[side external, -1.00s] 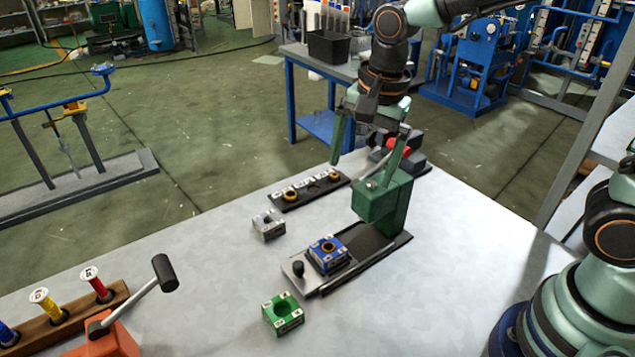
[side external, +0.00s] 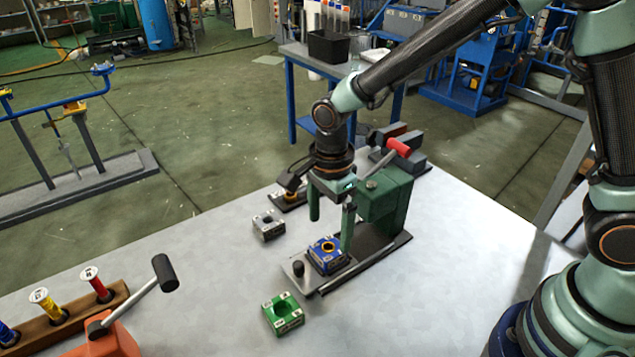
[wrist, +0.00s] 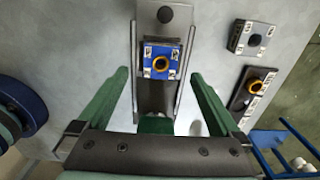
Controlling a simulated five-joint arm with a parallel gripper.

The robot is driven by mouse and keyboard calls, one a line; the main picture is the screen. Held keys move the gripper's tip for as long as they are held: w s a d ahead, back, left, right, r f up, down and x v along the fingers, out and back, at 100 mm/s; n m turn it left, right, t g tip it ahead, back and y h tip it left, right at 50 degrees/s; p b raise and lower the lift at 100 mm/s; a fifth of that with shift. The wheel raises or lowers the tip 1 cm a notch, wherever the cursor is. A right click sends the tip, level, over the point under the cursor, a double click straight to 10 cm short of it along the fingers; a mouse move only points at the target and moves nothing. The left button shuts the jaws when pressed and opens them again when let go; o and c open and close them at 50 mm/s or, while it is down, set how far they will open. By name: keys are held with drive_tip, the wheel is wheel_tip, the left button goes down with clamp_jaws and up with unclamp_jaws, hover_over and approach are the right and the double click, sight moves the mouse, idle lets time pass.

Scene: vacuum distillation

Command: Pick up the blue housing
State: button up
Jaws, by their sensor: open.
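The blue housing (side external: 326,256) is a square block with a round hole and a gold ring in it. It sits on the sliding plate of the green press fixture (side external: 384,202). In the wrist view the blue housing (wrist: 160,62) lies ahead of the fingertips, roughly centred between them. My gripper (side external: 331,226) is open and empty, pointing down, with its fingers above and around the blue housing's place in the side view. The wrist view shows the two green fingers of my gripper (wrist: 159,75) spread wide, with nothing between them touching.
A grey housing (side external: 268,225) stands left of the fixture, and a green housing (side external: 283,314) stands in front. A black rack (side external: 287,203) with gold rings is behind. A red-handled lever (side external: 398,147) rises over the fixture. A spool rack (side external: 62,322) and an orange tool (side external: 104,340) are at front left.

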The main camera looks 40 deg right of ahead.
sight(328, 246)
wheel_tip(328, 246, down, 5)
drive_tip(key=shift+f, duration=0.1)
idle(0.3)
drive_tip(key=c, duration=1.5)
drive_tip(key=shift+w, duration=0.1)
clamp_jaws()
drive_tip(key=shift+r, duration=0.2)
